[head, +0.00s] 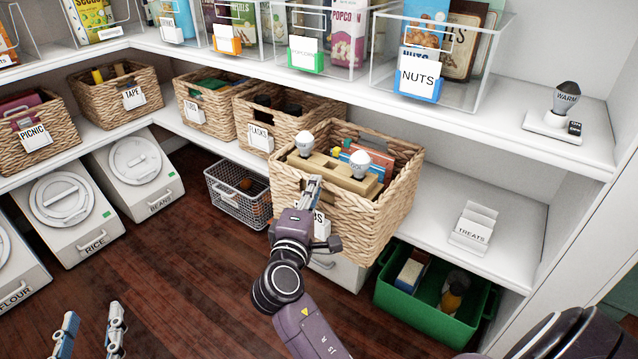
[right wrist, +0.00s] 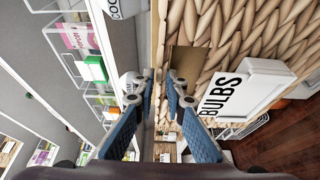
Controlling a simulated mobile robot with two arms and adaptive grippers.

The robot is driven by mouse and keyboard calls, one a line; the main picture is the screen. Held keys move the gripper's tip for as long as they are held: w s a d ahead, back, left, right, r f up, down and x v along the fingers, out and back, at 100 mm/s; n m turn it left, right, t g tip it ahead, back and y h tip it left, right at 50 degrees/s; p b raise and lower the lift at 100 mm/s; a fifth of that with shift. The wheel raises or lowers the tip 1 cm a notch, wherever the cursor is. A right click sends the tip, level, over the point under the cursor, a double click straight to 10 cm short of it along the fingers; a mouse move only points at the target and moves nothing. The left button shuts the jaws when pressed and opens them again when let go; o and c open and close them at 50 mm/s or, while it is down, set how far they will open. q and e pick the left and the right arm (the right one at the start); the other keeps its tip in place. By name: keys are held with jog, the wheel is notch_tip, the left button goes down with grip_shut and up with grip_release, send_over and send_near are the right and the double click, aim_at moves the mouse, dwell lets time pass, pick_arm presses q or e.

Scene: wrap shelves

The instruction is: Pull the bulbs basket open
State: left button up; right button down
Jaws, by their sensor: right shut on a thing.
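The bulbs basket (head: 390,215) is a woven basket on the middle shelf, sticking well out past the shelf's front edge. Light bulbs (head: 359,163) stand in a tan holder inside it. My right gripper (head: 315,188) is at its front wall, fingers on either side of the rim and shut on it; the right wrist view also shows the fingers (right wrist: 160,78) there. The BULBS label (right wrist: 235,93) hangs beside the fingers and is mostly hidden by the gripper in the head view. My left gripper (head: 90,328) is open and empty, low at the left over the floor.
The tasks basket (head: 255,130) stands close to the left. A wire basket (head: 238,190) and a green crate (head: 425,308) are lower down. The shelf right of the basket is bare up to the treats sign (head: 474,228). The clear NUTS bin (head: 470,90) is above.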

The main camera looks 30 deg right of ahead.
jog(key=shift+s+a, duration=0.15)
jog(key=shift+a, duration=0.25)
jog(key=c, duration=2)
grip_release()
jog(key=shift+o, duration=0.2)
